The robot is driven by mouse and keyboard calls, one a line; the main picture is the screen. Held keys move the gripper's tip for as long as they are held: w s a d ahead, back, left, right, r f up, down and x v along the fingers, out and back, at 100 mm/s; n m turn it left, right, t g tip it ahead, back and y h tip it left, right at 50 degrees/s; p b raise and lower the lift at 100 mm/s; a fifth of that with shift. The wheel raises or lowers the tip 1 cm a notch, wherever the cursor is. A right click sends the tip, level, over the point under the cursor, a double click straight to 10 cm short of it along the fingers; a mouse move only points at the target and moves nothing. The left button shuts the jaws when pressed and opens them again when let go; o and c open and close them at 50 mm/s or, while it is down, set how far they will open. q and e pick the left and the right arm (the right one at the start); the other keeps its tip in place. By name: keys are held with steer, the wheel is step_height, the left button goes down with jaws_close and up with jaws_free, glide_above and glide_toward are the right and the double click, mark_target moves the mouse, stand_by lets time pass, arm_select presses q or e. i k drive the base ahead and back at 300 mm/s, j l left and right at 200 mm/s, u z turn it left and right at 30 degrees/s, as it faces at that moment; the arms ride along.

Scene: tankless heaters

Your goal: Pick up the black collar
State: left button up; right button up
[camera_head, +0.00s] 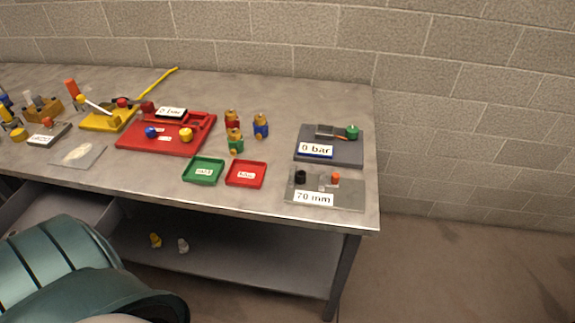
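A small black cylindrical piece (300,176), which looks like the black collar, stands on the grey plate (345,199) with the "70 mm" label at the front right of the table. A small orange piece (336,176) and a small pale piece (322,184) are to its right on the same plate. The black piece is too small to tell whether it has a hole or sits around a pin. Neither gripper shows in the head view.
Behind the plate is a dark grey board (345,155) labelled "0 bar". Green (190,178) and red (231,180) trays lie to the left, with several coloured valves behind. A red board (125,143) is further left. The table's right edge is close to the plate.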

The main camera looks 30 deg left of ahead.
mark_target(300, 175)
steer(key=u, duration=0.95)
